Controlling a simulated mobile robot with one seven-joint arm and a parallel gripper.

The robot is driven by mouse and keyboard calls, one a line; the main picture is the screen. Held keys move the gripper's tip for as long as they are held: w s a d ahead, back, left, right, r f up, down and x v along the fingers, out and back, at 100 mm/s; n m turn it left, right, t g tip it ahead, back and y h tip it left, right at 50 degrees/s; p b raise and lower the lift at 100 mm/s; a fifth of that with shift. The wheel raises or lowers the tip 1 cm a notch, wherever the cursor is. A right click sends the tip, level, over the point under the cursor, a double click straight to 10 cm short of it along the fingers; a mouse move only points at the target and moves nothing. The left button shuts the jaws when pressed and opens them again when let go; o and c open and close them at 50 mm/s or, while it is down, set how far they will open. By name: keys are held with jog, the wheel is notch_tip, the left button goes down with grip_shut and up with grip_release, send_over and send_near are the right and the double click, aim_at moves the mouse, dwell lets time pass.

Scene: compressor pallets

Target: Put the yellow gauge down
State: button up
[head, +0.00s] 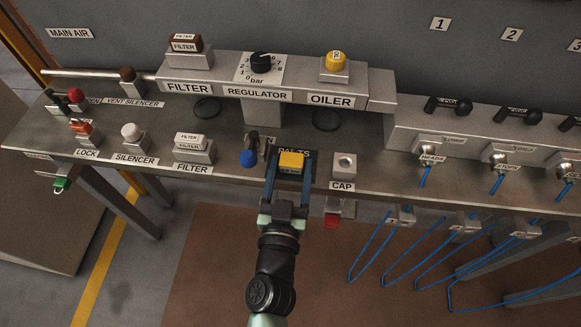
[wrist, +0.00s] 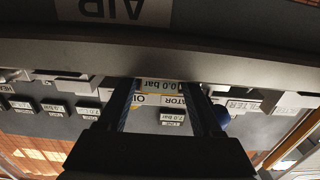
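The yellow gauge (head: 291,160) is a small yellow block between the fingertips of my gripper (head: 288,172). My gripper appears shut on it. The gauge is over or on a dark parts mat (head: 309,158) on the bench, whose lettering is partly covered. I cannot tell whether the gauge touches the mat.
A cap block (head: 344,165) stands to the right. The regulator (head: 261,64) and oiler (head: 335,65) are on the raised ledge behind. Blue hoses (head: 400,255) hang below the bench at right.

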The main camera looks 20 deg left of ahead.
jog(key=shift+o, duration=1.1)
jog(key=shift+r, duration=0.1)
jog(key=b+v, duration=0.1)
jog(key=v, duration=1.1)
jog(key=shift+r, duration=0.15)
jog(key=w+r+t+y, duration=0.15)
jog(key=w+r, duration=0.25)
jog(key=r, duration=0.5)
jog(key=w+r+t, duration=0.2)
jog(key=w+r, duration=0.2)
jog(key=r, duration=0.5)
jog(key=w+r+t, duration=0.1)
jog(key=w+r, duration=0.3)
jog(key=r, duration=0.6)
jog(key=s+d+r+m+t+h, duration=0.1)
jog(key=s+d+r+h, duration=0.1)
jog(key=r, duration=0.6)
jog(key=s+d+r+m+t+h, duration=0.1)
jog(key=d+r+t+h, duration=0.1)
jog(key=d+r, duration=0.3)
jog(key=s+d+r+m+t+h, duration=0.1)
jog(key=d+r, duration=0.3)
jog(key=r, duration=0.8)
jog(key=shift+s+r+t+h, duration=0.15)
jog(key=shift+s+t+h, duration=0.6)
jog(key=shift+s, duration=0.1)
